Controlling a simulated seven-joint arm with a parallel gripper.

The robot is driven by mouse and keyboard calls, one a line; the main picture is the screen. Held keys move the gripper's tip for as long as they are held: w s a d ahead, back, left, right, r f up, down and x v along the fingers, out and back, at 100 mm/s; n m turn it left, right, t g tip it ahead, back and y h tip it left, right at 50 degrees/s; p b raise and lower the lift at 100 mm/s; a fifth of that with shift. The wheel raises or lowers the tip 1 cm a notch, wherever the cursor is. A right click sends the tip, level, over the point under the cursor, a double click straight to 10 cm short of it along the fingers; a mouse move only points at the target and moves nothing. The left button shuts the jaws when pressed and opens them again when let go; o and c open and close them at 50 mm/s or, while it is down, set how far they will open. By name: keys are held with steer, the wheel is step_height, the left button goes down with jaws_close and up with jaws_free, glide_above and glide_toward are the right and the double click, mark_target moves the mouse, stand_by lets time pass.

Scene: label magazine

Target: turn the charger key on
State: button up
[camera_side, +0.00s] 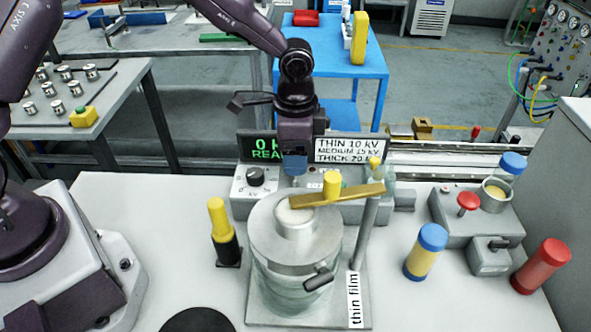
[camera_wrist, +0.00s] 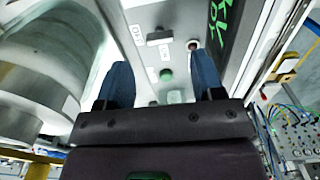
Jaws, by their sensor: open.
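The charger (camera_side: 238,192) is a pale box at the back of the white table, behind the metal cylinder. Its display (camera_side: 263,146) shows green text that reads 0 and part of READY. A green button (camera_wrist: 166,75) lies nearer my fingers. My gripper (camera_side: 295,165) is above the charger panel, pointing down. In the wrist view my gripper (camera_wrist: 162,82) has its blue fingers wide apart, with nothing between them. The key is hidden in the side view.
A metal cylinder (camera_side: 265,240) with a brass bar (camera_side: 350,193) across its top stands close in front of the charger. A yellow-topped black handle (camera_side: 220,230) stands to its left. A post (camera_side: 366,235) is to its right. Blue-yellow and red cylinders are farther right.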

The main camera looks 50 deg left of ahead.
mark_target(296, 179)
step_height(296, 179, down, 5)
steer(key=shift+f, duration=0.1)
stand_by(0.3)
steer(key=c, duration=0.9)
